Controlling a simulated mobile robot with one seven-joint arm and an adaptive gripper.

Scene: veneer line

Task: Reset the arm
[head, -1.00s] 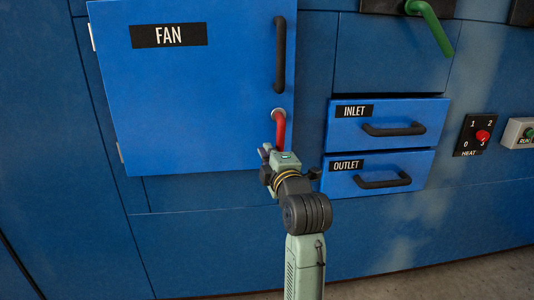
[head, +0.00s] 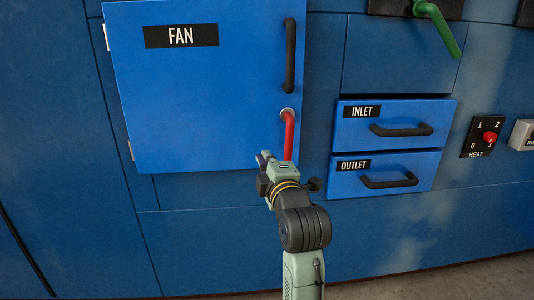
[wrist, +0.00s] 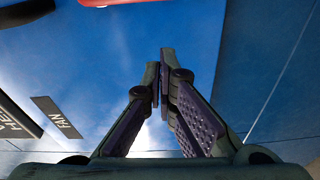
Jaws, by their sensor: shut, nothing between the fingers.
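My arm rises from the bottom of the head view, in front of the blue machine front. My gripper (wrist: 162,75) is shut and empty in the wrist view, its fingertips close together with nothing between them. In the head view the wrist (head: 278,175) hides most of the gripper. A red lever (head: 289,135) hangs at the lower right of the FAN door (head: 210,100), just above my wrist in the picture. In the wrist view a piece of red (wrist: 115,2) shows at the top edge, apart from the fingertips.
Right of my arm are the INLET drawer (head: 350,132) and OUTLET drawer (head: 345,186), both with dark handles. A green lever (head: 437,28) is at upper right. A HEAT knob (head: 490,137) is at far right. Floor (head: 480,272) shows at lower right.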

